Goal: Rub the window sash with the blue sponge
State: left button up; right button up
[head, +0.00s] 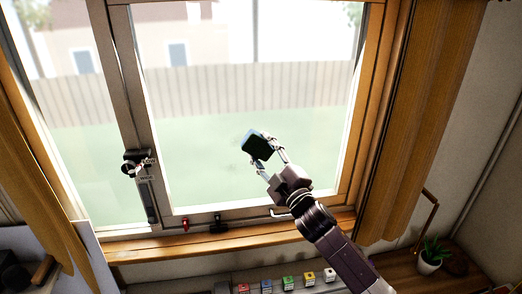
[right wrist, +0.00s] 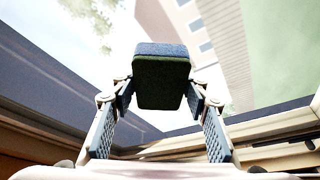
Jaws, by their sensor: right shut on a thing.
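My right gripper (head: 271,166) is shut on the blue sponge (head: 257,145). It holds the sponge up before the glass of the right window sash (head: 355,140). In the right wrist view the sponge (right wrist: 162,75) sits between both fingers of the gripper (right wrist: 160,100). It has a blue top and a dark green face. I cannot tell whether the sponge touches the glass. The sash frame is pale, with glass inside it. My left gripper is not in view.
Brown curtains hang at the left (head: 40,160) and right (head: 425,110). A black latch device (head: 140,165) sits on the middle post. Several small coloured blocks stand in a row below the sill (head: 170,245). A potted plant (head: 430,257) stands at the lower right.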

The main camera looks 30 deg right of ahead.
aim_at(247, 151)
jog(key=shift+w+a, duration=0.3)
jog(key=shift+a, duration=0.7)
jog(key=shift+w+a, duration=0.25)
jog(key=shift+a, duration=0.7)
jog(key=shift+w+a+b, duration=0.2)
jog(key=shift+w+a, duration=0.15)
jog(key=shift+a, duration=0.85)
jog(key=shift+w+a+b, duration=0.15)
jog(key=shift+w+a, duration=0.2)
jog(key=shift+a, duration=0.8)
jog(key=shift+w+a+b, duration=0.2)
jog(key=shift+w+a, duration=0.15)
jog(key=shift+a, duration=0.85)
jog(key=shift+d, duration=0.1)
jog(key=shift+s, duration=0.2)
jog(key=shift+s+a+f, duration=0.1)
jog(key=shift+s+a, duration=0.15)
jog(key=shift+s, duration=0.4)
jog(key=shift+s+a+p, duration=0.3)
jog(key=shift+s, duration=0.75)
jog(key=shift+s+a+p, duration=0.25)
jog(key=shift+s, duration=0.8)
jog(key=shift+s+a, duration=0.25)
jog(key=shift+s, duration=0.5)
jog(key=shift+s+a, duration=0.2)
jog(key=shift+s, duration=0.55)
